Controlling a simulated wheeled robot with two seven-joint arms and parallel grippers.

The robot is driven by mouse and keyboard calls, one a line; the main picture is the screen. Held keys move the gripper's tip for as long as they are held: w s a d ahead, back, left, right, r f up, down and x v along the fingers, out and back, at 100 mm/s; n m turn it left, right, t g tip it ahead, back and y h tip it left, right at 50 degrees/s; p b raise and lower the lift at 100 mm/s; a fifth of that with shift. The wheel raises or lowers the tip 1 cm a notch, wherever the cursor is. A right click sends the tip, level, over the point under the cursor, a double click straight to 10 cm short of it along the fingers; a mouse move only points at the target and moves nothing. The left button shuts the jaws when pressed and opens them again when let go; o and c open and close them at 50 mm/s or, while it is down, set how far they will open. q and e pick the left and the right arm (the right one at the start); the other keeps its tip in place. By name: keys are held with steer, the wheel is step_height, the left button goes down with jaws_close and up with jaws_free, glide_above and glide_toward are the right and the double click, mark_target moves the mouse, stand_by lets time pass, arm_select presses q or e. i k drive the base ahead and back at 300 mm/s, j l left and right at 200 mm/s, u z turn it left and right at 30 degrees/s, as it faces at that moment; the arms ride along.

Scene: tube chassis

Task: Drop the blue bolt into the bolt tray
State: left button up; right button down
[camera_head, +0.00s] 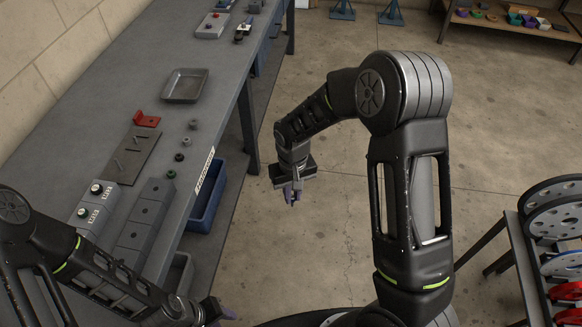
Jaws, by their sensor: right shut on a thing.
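I take this for the blue bolt, as no other blue bolt shows. A shallow, empty-looking grey metal tray (185,86), which looks like the bolt tray, lies on the bench, up and left of this gripper and well apart from it. My left gripper (222,314) is at the bottom edge, partly cut off; its opening is unclear.
The grey bench (105,98) holds a red bracket (146,119), a dark plate (132,155), several small round parts and grey button boxes (95,205). A blue bin (210,200) sits below its edge. A wheel rack (550,250) stands right. Floor between is clear.

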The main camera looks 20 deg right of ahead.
mark_target(192, 87)
steer(key=i+l, duration=0.35)
steer(key=l, duration=0.15)
steer(key=i+l, duration=0.3)
steer(key=l, duration=0.15)
steer(key=i+l, duration=0.35)
steer(key=l, duration=0.15)
steer(key=i+l, duration=0.3)
steer(key=l, duration=0.2)
steer(key=i+l, duration=0.65)
steer(key=l, duration=0.3)
steer(key=i+l, duration=0.35)
steer(key=l, duration=0.15)
steer(key=l+u, duration=0.2)
steer(key=j+u, duration=0.1)
steer(key=u, duration=2.95)
steer(key=l, duration=0.1)
